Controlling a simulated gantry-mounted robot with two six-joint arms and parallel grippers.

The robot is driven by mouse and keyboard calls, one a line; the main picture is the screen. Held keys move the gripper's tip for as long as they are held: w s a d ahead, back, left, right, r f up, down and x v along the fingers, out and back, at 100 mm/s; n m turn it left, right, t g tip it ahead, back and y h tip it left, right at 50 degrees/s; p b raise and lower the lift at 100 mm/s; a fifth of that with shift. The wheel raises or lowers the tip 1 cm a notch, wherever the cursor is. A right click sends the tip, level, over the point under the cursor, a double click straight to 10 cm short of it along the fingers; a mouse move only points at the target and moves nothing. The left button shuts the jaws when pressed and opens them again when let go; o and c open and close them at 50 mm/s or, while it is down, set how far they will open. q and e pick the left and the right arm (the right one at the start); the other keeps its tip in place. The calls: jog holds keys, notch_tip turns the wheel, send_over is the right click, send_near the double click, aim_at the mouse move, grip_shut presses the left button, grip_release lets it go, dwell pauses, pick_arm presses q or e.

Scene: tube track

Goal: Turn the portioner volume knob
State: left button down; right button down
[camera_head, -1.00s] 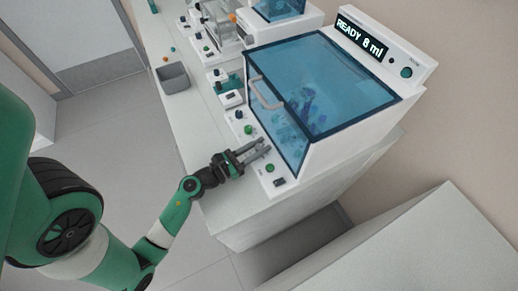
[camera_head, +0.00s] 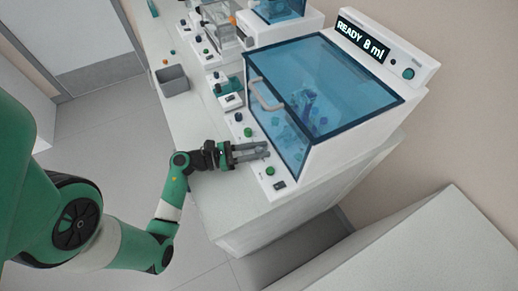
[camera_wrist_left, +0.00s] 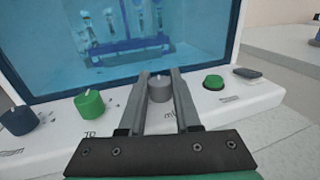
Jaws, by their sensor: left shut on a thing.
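The portioner (camera_head: 335,150) is a white machine with a blue window at the upper right in the head view. Its display (camera_head: 362,38) reads "READY 8 ml". The volume knob (camera_wrist_left: 160,90) is a small grey knob with an "ml" label, in the middle of the front panel in the left wrist view. My left gripper (camera_head: 267,149) is shut on this knob, a finger on each side; its fingers largely hide the knob in the head view. My right gripper is not in view.
A green knob (camera_wrist_left: 90,104) and a dark blue knob (camera_wrist_left: 18,120) sit left of the grey knob. A green button (camera_wrist_left: 213,82) and a dark switch (camera_wrist_left: 247,73) sit right of it. A door handle (camera_head: 268,97) stands out above. A grey bin (camera_head: 173,80) is further back.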

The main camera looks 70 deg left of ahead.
pick_arm(q)
jog(key=shift+f, duration=0.1)
jog(key=c, duration=0.6)
grip_release()
jog(key=s, duration=0.3)
jog(key=s+a, duration=0.1)
jog(key=s, duration=0.7)
jog(key=shift+s+a, duration=0.25)
